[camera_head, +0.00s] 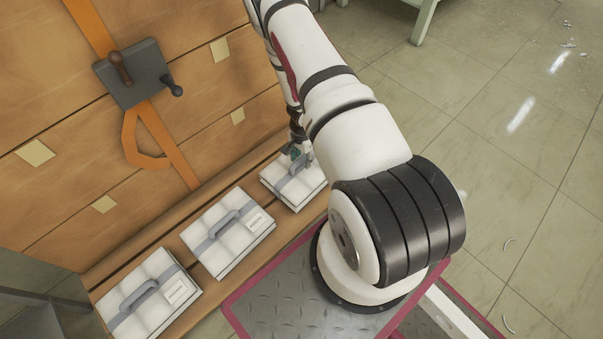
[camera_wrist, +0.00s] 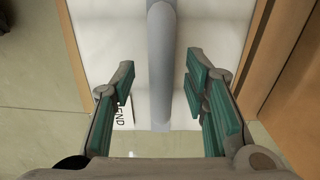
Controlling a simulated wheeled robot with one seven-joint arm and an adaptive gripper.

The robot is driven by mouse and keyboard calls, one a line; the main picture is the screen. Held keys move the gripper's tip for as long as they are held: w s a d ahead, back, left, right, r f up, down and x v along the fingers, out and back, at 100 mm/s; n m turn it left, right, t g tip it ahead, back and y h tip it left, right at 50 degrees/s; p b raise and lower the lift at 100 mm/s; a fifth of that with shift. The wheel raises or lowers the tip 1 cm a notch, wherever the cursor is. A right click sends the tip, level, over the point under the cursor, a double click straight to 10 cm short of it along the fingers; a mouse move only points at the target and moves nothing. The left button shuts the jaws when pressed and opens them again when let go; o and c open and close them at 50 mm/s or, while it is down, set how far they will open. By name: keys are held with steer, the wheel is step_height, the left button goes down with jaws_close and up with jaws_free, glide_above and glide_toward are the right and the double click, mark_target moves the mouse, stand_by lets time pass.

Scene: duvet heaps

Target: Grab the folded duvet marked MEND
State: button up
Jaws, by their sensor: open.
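The folded duvet marked MEND (camera_wrist: 215,30) is a white bundle under my gripper in the wrist view. Its label (camera_wrist: 123,113) shows the letters END, with the rest covered by my left finger. A grey carry handle (camera_wrist: 161,60) runs up the middle of it. My gripper (camera_wrist: 158,88) is open, with one green-padded finger on each side of the handle and a gap to both. I cannot tell how deep the fingers reach. In the head view my gripper (camera_head: 297,152) is over the farthest of three white bundles (camera_head: 301,191), where my arm hides part of it.
Two similar bundles with grey handles, a middle one (camera_head: 229,236) and a near one (camera_head: 150,297), lie in a row on the wooden ledge. A wooden wall (camera_head: 75,130) with an orange strap and a grey buckle stands to the left. Tiled floor (camera_head: 500,130) is open on the right.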

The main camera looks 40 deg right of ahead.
steer(key=shift+f, duration=0.35)
steer(key=shift+r, duration=0.1)
jaws_close()
